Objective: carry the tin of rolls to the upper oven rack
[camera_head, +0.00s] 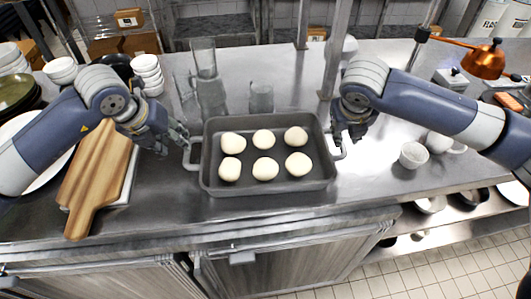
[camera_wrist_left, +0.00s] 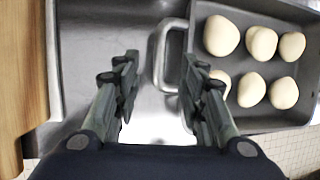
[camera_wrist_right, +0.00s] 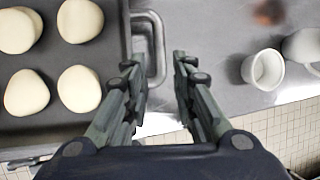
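The grey rectangular tin (camera_head: 212,178) stands on the steel counter with several pale round rolls (camera_head: 264,139) in two rows. It has a loop handle on each short side. My left gripper (camera_head: 181,146) is at the left handle; in the left wrist view the open fingers (camera_wrist_left: 160,85) are on either side of that handle (camera_wrist_left: 163,55). My right gripper (camera_head: 346,138) is at the right handle; in the right wrist view its open fingers (camera_wrist_right: 160,82) straddle the handle (camera_wrist_right: 157,48). Neither gripper is closed on its handle. No oven rack can be made out.
A wooden board (camera_head: 97,180) lies left of the tin. A clear pitcher (camera_head: 204,75) and a glass (camera_head: 261,98) stand behind it. The counter's front edge is just before the tin.

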